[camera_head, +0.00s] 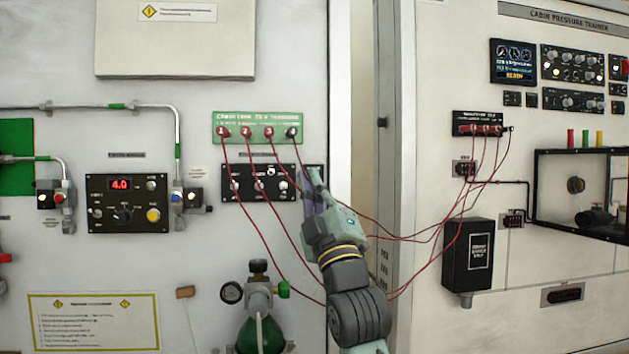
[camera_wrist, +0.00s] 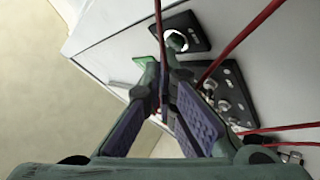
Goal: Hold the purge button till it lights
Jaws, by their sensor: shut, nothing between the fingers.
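My gripper (camera_head: 312,182) is shut and empty, reaching up to the wall panel just right of the black switch panel (camera_head: 258,183). In the wrist view its fingertips (camera_wrist: 165,68) point toward a small black plate (camera_wrist: 198,28) with a round white, bright button (camera_wrist: 177,42). This may be the purge button; its label is too small to read. The tips look close to it, but I cannot tell whether they touch. I cannot tell whether the white is a lit lamp or a pale cap. In the head view the gripper covers most of the small plate (camera_head: 314,173).
Red cables (camera_head: 265,205) hang from the green jack panel (camera_head: 257,128), crossing near my gripper and running to the right cabinet. A green cylinder (camera_head: 260,333) with a gauge stands below. A panel with a red 4.0 display (camera_head: 120,184) is at left.

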